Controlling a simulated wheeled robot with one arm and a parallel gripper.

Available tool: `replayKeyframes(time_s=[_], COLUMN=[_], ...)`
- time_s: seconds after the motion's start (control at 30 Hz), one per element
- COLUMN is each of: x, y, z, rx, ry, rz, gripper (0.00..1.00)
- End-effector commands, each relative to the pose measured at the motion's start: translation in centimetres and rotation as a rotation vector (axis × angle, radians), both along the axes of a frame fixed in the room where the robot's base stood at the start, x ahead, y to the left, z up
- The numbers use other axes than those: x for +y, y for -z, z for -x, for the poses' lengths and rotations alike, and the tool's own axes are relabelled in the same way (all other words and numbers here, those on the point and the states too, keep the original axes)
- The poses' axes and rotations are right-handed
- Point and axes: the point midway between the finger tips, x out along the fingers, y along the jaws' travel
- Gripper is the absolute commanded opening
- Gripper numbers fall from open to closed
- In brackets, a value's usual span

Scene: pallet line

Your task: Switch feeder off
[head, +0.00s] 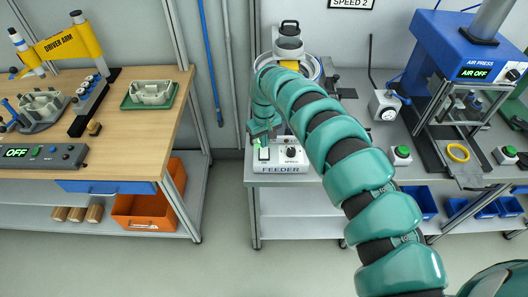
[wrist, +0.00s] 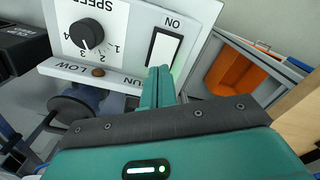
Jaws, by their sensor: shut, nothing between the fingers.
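The feeder (head: 279,169) is a white control box at the front of the middle bench. Its switch (head: 264,154) glows green in the head view. In the wrist view the switch (wrist: 162,48) is a pale rocker in a dark frame, marked ON, with a green glow beside its lower end. My gripper (head: 262,138) is just above the switch. In the wrist view my gripper (wrist: 160,72) is shut and empty, its fingertips overlapping the switch's lower end. I cannot tell whether they touch it.
A black speed knob (head: 291,152) sits right of the switch; it also shows in the wrist view (wrist: 86,34). A brownish lamp (wrist: 98,72) is on the panel's edge. The feeder's round bowl (head: 290,62) stands behind. The blue air press (head: 470,50) is at right.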

Motion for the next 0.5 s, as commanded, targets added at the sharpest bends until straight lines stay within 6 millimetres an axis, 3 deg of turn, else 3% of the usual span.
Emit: replayKeyframes(time_s=[0.5], x=[0.0], y=[0.36], z=[-0.01], rx=[0.0], ry=[0.0], rz=[0.0], gripper=[0.0])
